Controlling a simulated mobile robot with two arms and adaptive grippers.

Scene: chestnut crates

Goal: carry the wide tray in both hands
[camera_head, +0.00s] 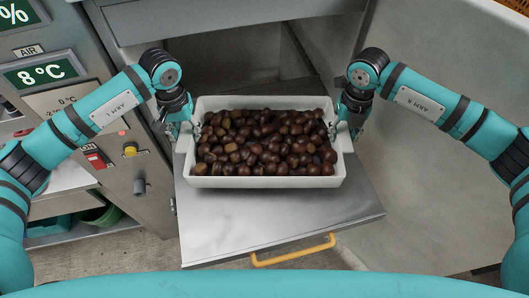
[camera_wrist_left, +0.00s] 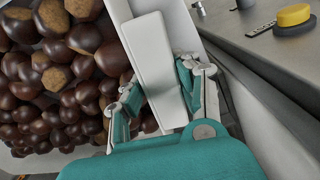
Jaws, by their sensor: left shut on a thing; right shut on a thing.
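The wide white tray (camera_head: 264,183) is full of brown chestnuts (camera_head: 265,142) and appears level. In the head view it is in front of the machine's opening, above a grey metal flap; I cannot tell if it touches the flap. My left gripper (camera_head: 187,130) is shut on the tray's left end, and my right gripper (camera_head: 343,130) is shut on its right end. In the left wrist view my left gripper (camera_wrist_left: 160,95) has its fingers on both sides of the tray's white handle (camera_wrist_left: 150,60). The chestnuts (camera_wrist_left: 60,80) lie beside it. The right fingertips are small in view.
The grey flap (camera_head: 285,222) with a yellow handle (camera_head: 293,251) lies open below the tray. A control panel with a display (camera_head: 42,72) and a yellow knob (camera_head: 130,151) stands at left. A pale wall (camera_head: 440,190) stands at right. A green bin (camera_head: 100,215) is at lower left.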

